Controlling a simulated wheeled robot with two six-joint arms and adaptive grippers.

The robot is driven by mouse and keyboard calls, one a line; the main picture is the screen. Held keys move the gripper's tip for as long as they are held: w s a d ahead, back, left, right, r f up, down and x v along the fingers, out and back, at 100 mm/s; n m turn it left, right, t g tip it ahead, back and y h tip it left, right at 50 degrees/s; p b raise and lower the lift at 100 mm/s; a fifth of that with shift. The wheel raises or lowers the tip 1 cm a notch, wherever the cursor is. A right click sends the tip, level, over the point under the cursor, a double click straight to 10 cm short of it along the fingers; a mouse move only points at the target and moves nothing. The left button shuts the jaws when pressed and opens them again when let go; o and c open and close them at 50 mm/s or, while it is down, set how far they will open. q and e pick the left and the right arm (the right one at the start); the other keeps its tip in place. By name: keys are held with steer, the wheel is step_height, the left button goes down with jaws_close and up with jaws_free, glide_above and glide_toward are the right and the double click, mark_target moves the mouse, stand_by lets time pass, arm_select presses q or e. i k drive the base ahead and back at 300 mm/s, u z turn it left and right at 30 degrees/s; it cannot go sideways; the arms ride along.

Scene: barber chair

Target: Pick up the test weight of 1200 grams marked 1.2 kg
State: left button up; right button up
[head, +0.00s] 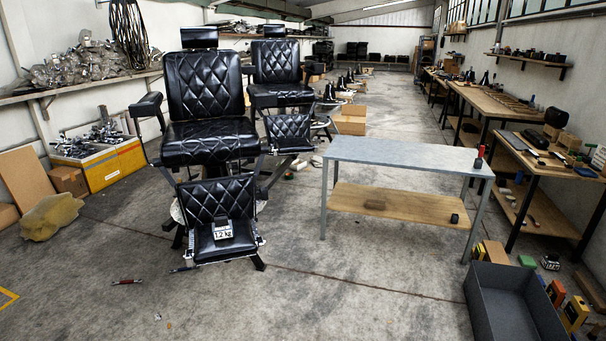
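The test weight (222,227) is a small dark block with a white label reading 1.2 kg. It sits on the black quilted footrest (208,252) of the front barber chair (205,90), with its label facing me. Neither of my grippers shows in the head view.
A grey-topped table (400,153) with a wooden lower shelf stands right of the chairs. An open dark grey bin (500,285) is at the lower right. A small red-and-dark tool (127,281) lies on the floor at left. The concrete floor in front is mostly clear.

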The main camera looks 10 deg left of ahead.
mark_target(222, 229)
steer(key=i, duration=1.4)
steer(key=u, duration=0.6)
steer(key=i, duration=1.05)
steer(key=z, duration=0.3)
